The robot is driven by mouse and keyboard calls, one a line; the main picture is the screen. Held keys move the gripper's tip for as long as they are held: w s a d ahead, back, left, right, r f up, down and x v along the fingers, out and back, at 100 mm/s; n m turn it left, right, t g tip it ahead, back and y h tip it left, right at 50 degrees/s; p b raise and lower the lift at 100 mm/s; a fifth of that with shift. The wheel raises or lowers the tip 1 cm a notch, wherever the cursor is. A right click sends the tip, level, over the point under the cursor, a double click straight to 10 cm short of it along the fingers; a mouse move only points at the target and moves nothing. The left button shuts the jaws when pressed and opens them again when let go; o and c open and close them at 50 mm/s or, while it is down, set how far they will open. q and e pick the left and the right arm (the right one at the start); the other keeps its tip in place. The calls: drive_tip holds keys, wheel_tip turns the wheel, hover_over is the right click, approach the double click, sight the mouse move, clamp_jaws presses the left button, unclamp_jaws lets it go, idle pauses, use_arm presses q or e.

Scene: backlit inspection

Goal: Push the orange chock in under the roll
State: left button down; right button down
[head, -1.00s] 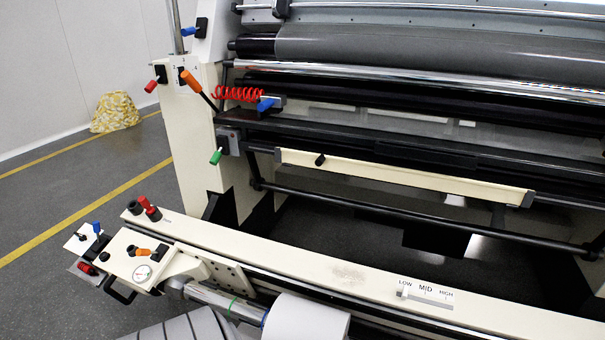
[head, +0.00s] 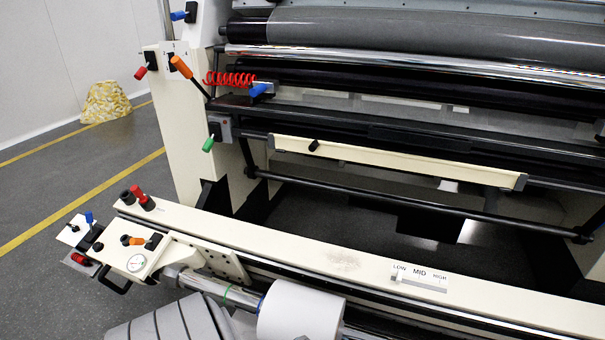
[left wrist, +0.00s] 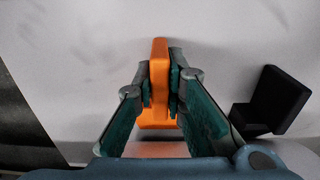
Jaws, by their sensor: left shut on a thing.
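The orange chock (left wrist: 158,80) is upright in the left wrist view, between the fingertips of my left gripper (left wrist: 160,88). The gripper is shut on it, with a fingertip against each side. A pale, smudged surface (left wrist: 80,60) lies behind the chock; I cannot tell whether it is the roll or whether the chock touches it. In the head view a white roll (head: 300,312) on a metal shaft is partly visible at the bottom edge. Neither gripper shows in the head view, and my right gripper is not in view.
A black angled block (left wrist: 272,100) stands right of the chock in the left wrist view. A cream machine beam (head: 340,258) runs across behind the white roll. A grey striped thing (head: 170,325) is left of the roll. Open floor (head: 60,190) lies at the left.

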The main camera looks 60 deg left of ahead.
use_arm(q)
drive_tip(key=shift+w+a+b, duration=0.35)
drive_tip(key=shift+w+a, duration=0.1)
drive_tip(key=shift+w, duration=0.2)
drive_tip(key=shift+w+a+b, duration=0.3)
drive_tip(key=shift+w+a, duration=0.15)
drive_tip(key=shift+w, duration=0.15)
drive_tip(key=c, duration=1.6)
unclamp_jaws()
drive_tip(key=shift+o, duration=0.2)
